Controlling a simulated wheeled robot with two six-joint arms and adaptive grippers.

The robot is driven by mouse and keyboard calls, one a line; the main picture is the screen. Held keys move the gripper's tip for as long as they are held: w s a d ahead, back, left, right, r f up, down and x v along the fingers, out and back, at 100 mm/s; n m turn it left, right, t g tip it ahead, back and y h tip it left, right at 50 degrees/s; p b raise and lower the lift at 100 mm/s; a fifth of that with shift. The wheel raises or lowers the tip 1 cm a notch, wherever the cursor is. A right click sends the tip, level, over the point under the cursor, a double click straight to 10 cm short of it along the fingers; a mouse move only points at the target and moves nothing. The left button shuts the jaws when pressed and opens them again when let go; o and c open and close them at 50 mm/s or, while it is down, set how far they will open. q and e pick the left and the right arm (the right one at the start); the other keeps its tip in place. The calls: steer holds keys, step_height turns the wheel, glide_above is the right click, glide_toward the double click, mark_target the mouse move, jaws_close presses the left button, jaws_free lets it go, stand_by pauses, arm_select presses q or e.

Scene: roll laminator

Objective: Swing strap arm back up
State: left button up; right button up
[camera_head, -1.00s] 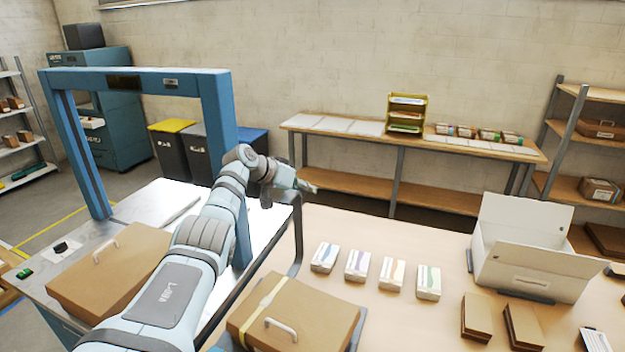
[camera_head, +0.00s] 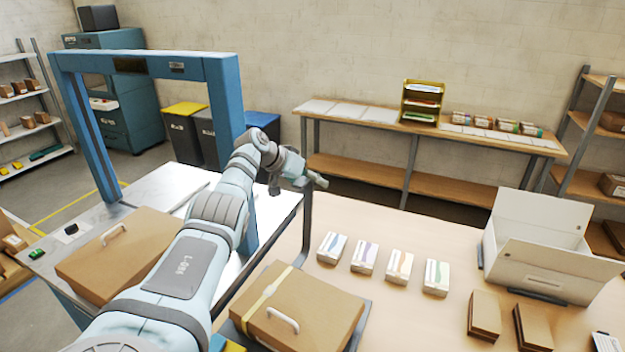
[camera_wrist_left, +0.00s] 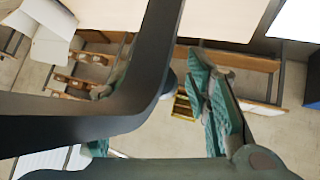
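The strap arm (camera_head: 306,235) is a dark bent bar. It runs along the right side of the blue strapping frame (camera_head: 222,105), past the bright machine top, and curves down towards the front. My left gripper (camera_head: 318,182) is above the bar's upper end at the frame's right side. In the left wrist view the bar (camera_wrist_left: 150,70) crosses large and close to the camera. A teal finger (camera_wrist_left: 218,105) shows to its right, and the other finger is partly hidden behind the bar. The fingers look spread; contact with the bar cannot be told. My right gripper is out of view.
A carton (camera_head: 120,255) with a handle lies on the machine table. A strapped carton (camera_head: 300,318) stands at the front. Several small boxes (camera_head: 399,266) and an open white box (camera_head: 540,250) stand on the brown table (camera_head: 420,225). Bins stand behind the frame.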

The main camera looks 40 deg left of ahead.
arm_select(q)
steer(key=shift+r, duration=0.1)
steer(key=shift+s+a+r, duration=0.1)
steer(key=shift+s+r, duration=0.05)
steer(key=shift+r, duration=0.1)
steer(key=v, duration=1.1)
steer(key=shift+s, duration=0.25)
steer(key=shift+w, duration=0.1)
